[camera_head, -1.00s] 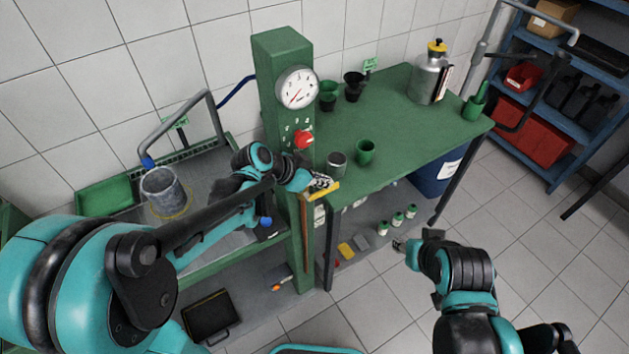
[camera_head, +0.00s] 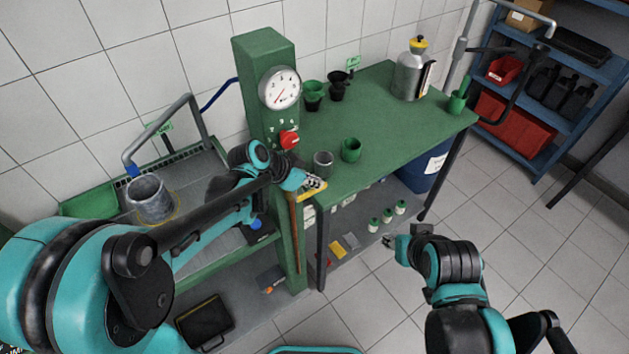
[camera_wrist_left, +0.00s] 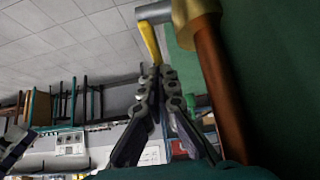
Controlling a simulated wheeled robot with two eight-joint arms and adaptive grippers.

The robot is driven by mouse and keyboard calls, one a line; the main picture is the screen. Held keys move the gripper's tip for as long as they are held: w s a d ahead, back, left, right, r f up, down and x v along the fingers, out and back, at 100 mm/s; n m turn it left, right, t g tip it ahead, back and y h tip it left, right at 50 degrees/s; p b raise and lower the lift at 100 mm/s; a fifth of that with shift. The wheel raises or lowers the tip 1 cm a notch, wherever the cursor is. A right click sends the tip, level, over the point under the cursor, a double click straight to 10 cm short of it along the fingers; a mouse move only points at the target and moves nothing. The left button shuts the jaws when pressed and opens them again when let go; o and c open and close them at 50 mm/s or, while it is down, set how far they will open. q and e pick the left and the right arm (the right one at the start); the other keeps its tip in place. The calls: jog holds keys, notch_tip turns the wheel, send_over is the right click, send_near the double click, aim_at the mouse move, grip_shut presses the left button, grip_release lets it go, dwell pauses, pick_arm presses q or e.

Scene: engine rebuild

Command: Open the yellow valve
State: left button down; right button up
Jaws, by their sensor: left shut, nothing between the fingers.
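The yellow valve (camera_head: 312,192) is a flat lever on the front of the green post, partly hidden by my left gripper in the head view. In the left wrist view its yellow lever (camera_wrist_left: 149,42) sticks out below a grey stem and a brass body (camera_wrist_left: 196,10) on a copper pipe (camera_wrist_left: 217,80). My left gripper (camera_head: 314,183) is at the lever. Its fingers (camera_wrist_left: 158,75) are shut and empty, with the tips close beside the lever's free end; I cannot tell whether they touch. My right gripper (camera_head: 389,241) hangs low in front of the bench, its jaws too small to judge.
The green post (camera_head: 263,50) carries a dial gauge (camera_head: 280,88) and a red knob (camera_head: 289,139). The green bench (camera_head: 400,120) to its right holds cups and a metal can (camera_head: 411,75). A grey cylinder (camera_head: 150,198) stands in the left basin.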

aim_at(314, 193)
pick_arm(q)
jog(key=shift+d+f, duration=0.1)
jog(key=shift+f, duration=0.1)
jog(key=shift+w+d+f, duration=0.1)
jog(key=shift+w+f, duration=0.05)
jog(key=shift+f, duration=0.2)
jog(key=shift+w+d+f+b, duration=0.1)
jog(key=shift+d+f+b, duration=0.05)
jog(key=shift+f+b, duration=0.35)
jog(key=shift+w+d+f+b, duration=0.1)
jog(key=shift+f+b, duration=0.2)
jog(key=shift+f, duration=0.3)
jog(key=shift+f+b, duration=0.6)
jog(key=shift+f, duration=0.3)
jog(key=shift+s+a+f, duration=0.15)
jog(key=shift+f, duration=0.3)
jog(key=shift+f+g+y, duration=0.1)
jog(key=shift+g+y, duration=0.2)
jog(key=shift+y, duration=0.2)
